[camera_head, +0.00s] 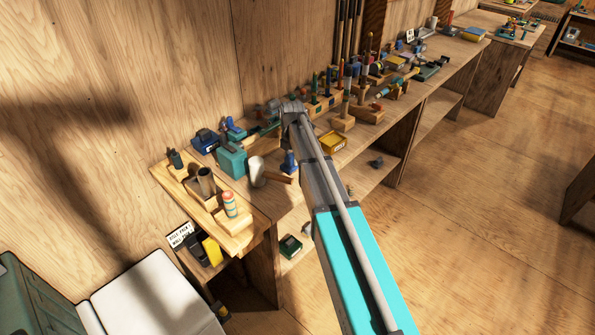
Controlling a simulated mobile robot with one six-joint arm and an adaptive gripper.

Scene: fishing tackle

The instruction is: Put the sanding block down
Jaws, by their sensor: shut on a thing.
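My arm reaches from the bottom right up to the workbench (365,185). My gripper (272,112) is at its far end, small and partly hidden by the wrist, over the back part of the bench near the wall. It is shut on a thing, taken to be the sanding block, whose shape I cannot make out. I cannot tell whether the held thing touches the bench.
A teal box (232,161), a pale cylinder (257,170) and a yellow bin (332,142) stand near the arm. A wooden tray (193,189) holds a striped float (229,204). Crowded tools line the bench to the right. The floor (465,190) is open.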

